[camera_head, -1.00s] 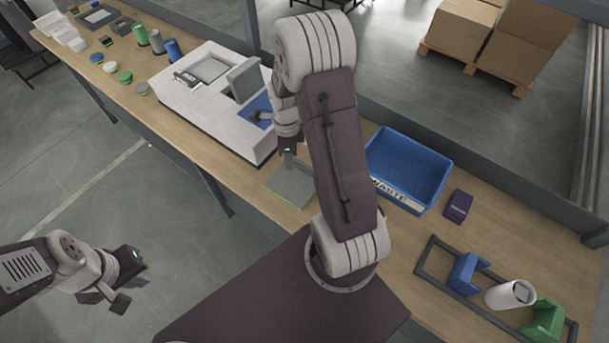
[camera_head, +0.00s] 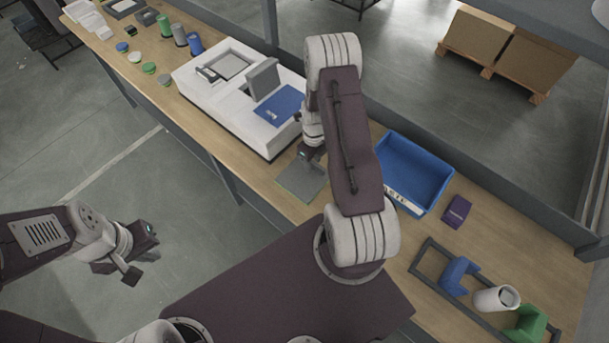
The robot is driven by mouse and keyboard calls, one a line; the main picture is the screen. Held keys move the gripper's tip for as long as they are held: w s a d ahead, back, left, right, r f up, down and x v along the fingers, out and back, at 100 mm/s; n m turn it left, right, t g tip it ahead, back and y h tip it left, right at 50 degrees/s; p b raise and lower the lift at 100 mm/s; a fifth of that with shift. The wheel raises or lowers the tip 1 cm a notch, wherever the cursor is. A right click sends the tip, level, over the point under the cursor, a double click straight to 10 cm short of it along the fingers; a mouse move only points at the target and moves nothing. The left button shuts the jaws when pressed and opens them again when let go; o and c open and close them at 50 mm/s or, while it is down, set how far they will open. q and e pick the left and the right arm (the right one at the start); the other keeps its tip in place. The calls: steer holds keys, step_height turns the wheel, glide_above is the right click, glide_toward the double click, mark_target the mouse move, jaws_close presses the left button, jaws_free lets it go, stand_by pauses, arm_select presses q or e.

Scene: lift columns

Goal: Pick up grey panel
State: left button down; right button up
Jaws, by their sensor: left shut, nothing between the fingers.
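A thin grey panel (camera_head: 299,183) lies flat on the wooden workbench, just in front of the white machine, at the bench's near edge. My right gripper (camera_head: 309,157) is low over the panel's far edge. Its fingers are small and partly hidden by the arm, so I cannot tell whether they are open or touch the panel. My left gripper (camera_head: 142,264) is shut and empty, out over the floor at the left, well away from the bench.
The white machine (camera_head: 228,108) with a blue plate (camera_head: 279,105) stands left of the panel. A blue waste bin (camera_head: 412,172) and a purple box (camera_head: 457,211) are to the right. A dark rack (camera_head: 424,270) holds blue, white and green parts. Coloured cylinders and discs stand at far left.

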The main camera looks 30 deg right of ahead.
steer(key=shift+w+f, duration=0.2)
steer(key=shift+f, duration=0.7)
steer(key=shift+s, duration=0.1)
jaws_close()
steer(key=shift+r, duration=0.1)
